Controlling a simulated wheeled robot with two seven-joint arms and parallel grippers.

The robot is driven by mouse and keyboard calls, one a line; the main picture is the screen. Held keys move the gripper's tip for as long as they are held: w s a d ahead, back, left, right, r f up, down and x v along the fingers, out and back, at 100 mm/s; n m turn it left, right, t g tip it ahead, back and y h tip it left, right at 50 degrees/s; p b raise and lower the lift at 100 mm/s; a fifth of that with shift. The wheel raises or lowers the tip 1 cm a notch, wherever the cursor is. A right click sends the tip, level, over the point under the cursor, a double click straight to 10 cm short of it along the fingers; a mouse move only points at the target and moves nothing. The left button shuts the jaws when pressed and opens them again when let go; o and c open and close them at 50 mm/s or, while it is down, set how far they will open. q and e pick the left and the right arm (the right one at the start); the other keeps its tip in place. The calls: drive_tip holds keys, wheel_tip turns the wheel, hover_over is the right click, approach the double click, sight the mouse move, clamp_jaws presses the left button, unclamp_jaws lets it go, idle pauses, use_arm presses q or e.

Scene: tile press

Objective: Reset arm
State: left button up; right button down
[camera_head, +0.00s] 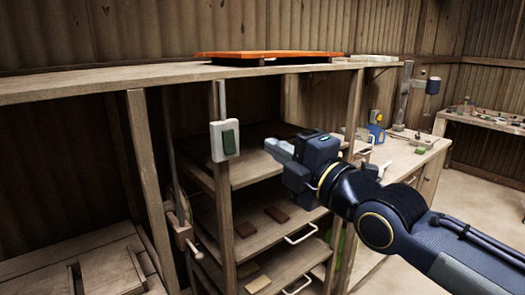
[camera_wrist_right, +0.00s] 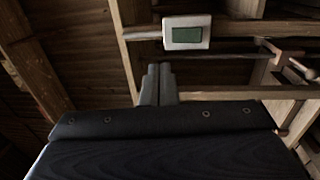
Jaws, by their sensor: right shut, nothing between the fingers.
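My right arm comes in from the right in the head view. Its gripper (camera_head: 277,148) points left toward a white switch box with a green face (camera_head: 226,139) on a wooden post. A gap shows between the fingertips and the box. In the right wrist view the two grey fingers (camera_wrist_right: 157,84) are shut together and empty. The switch box (camera_wrist_right: 186,32) shows beyond them, a little to the right of the tips. My left gripper is not in view.
A wooden rack with shelves (camera_head: 262,232) stands behind and below my right gripper, holding several brown tiles and white-handled trays. An orange board (camera_head: 270,54) lies on the long top shelf. A workbench (camera_head: 398,160) stands at the right. A metal lever with a wooden block (camera_head: 183,230) is left of the rack.

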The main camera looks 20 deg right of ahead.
drive_tip(key=shift+s+d+r, duration=0.1)
drive_tip(key=shift+s+d, duration=0.1)
drive_tip(key=shift+s, duration=0.45)
drive_tip(key=s+d+f+m+g+h+p, duration=0.1)
drive_tip(key=s+d+f+m+g+h, duration=0.2)
drive_tip(key=f+m, duration=0.55)
drive_tip(key=s+d+f+m+g, duration=0.1)
drive_tip(key=s+f+m+g, duration=0.35)
drive_tip(key=f, duration=0.65)
drive_tip(key=s+a+f+m+g, duration=0.1)
drive_tip(key=s+f+m+g, duration=0.4)
drive_tip(key=s+f+m, duration=0.5)
wheel_tip(320, 180, down, 2)
drive_tip(key=shift+s+a+m, duration=0.3)
drive_tip(key=shift+s+m, duration=0.1)
drive_tip(key=shift+s, duration=0.25)
